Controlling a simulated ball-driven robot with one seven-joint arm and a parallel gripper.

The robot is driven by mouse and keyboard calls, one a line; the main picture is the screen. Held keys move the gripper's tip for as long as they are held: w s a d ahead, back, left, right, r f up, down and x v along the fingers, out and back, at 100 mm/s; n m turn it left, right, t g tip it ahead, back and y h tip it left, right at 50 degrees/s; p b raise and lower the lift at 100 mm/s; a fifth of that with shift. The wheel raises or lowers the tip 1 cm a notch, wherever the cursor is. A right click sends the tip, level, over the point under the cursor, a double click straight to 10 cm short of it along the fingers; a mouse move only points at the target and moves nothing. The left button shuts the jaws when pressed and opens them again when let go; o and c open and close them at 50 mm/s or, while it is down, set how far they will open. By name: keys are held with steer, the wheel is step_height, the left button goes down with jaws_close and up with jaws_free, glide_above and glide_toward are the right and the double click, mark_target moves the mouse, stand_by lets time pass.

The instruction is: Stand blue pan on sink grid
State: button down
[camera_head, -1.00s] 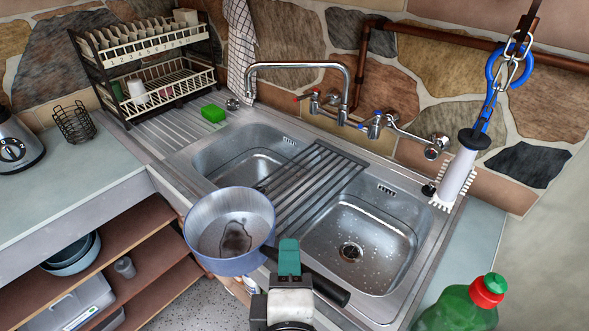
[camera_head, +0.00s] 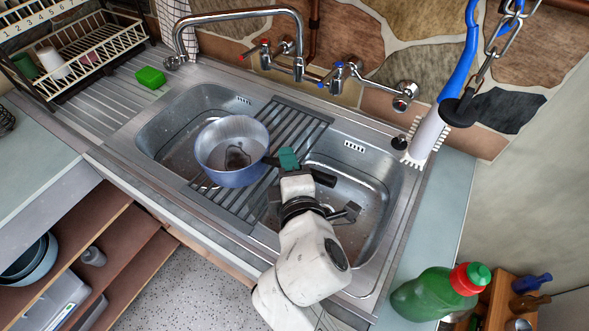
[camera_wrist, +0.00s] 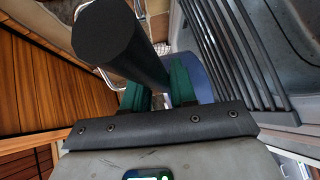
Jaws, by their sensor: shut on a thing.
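The blue pan (camera_head: 232,176) is upright, its inside grey with a dark stain at the bottom. In the head view it overlaps the left part of the dark slatted sink grid (camera_head: 296,118) and the left basin. I cannot tell whether it touches the grid. My gripper (camera_head: 289,160), with green fingertips, is shut on the pan's black handle. In the wrist view the handle (camera_wrist: 108,35) runs between the green fingers of my gripper (camera_wrist: 160,85), the blue pan (camera_wrist: 203,82) shows behind them, and the grid (camera_wrist: 232,50) is at the right.
The left basin (camera_head: 165,140) and right basin (camera_head: 375,185) flank the grid. A tap (camera_head: 298,50) arches behind. A green sponge (camera_head: 150,77) and a dish rack (camera_head: 95,45) are at the left.

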steer(key=w+d+f, duration=0.1)
steer(key=w+f, duration=0.2)
steer(key=f, duration=0.4)
steer(key=shift+d+f+b, duration=0.35)
steer(key=shift+f, duration=0.05)
steer(key=c, duration=0.9)
jaws_free()
steer(key=shift+w, duration=0.1)
steer(key=b+v, duration=0.1)
steer(key=v, duration=1.1)
steer(key=shift+b, duration=0.4)
